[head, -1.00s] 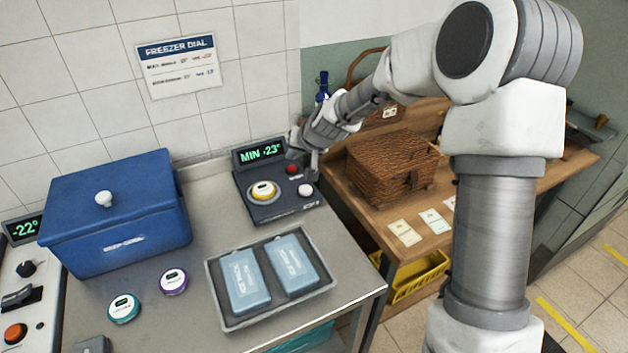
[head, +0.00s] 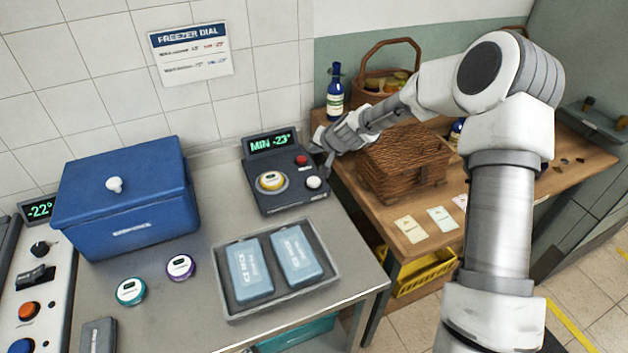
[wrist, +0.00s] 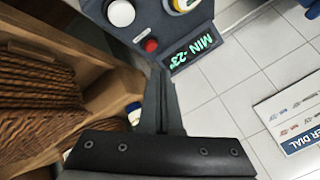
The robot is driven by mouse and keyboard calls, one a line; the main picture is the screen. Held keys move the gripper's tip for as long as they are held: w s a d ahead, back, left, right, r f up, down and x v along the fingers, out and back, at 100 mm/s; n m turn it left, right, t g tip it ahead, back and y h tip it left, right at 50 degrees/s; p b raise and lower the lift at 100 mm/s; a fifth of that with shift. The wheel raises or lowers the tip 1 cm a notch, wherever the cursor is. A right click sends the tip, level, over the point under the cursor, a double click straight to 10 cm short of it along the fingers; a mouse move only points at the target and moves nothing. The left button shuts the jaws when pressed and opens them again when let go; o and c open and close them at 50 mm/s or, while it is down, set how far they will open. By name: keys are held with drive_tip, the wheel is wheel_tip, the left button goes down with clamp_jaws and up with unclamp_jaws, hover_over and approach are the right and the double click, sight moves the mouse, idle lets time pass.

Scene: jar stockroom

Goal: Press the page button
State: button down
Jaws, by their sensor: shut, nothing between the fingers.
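A dark control unit (head: 285,203) stands at the back right of the steel counter. Its green display (head: 271,144) reads MIN -23°. It carries a red button (head: 301,160), a white button (head: 314,183) and a yellow-ringed round piece (head: 271,181). No label that I can read tells which is the page button. My gripper (head: 328,172) is shut and empty, just right of the unit. In the wrist view its fingers (wrist: 161,76) end near the red button (wrist: 151,46) and the display (wrist: 192,49); the white button (wrist: 120,13) is farther off. I see no contact.
A wicker basket (head: 405,172) stands close right of my gripper on a wooden table, with a blue bottle (head: 335,95) behind. A tray (head: 318,285) with two ice packs lies in front of the unit. A blue box (head: 125,205) stands left.

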drive_tip(key=b, duration=0.5)
hover_over(315, 183)
wheel_tip(315, 183, down, 8)
drive_tip(key=shift+r, duration=0.15)
drive_tip(key=shift+f+b, duration=0.55)
drive_tip(key=shift+b, duration=0.05)
drive_tip(key=shift+f, duration=0.15)
idle(1.2)
drive_tip(key=shift+f+b, duration=0.3)
drive_tip(key=shift+b, duration=0.4)
drive_tip(key=shift+f+b, duration=0.5)
drive_tip(key=shift+b, duration=0.05)
idle(0.4)
drive_tip(key=shift+r, duration=0.15)
drive_tip(key=shift+r+p, duration=0.4)
drive_tip(key=shift+r, duration=0.4)
drive_tip(key=shift+r+p, duration=1.35)
drive_tip(key=shift+r, duration=1.15)
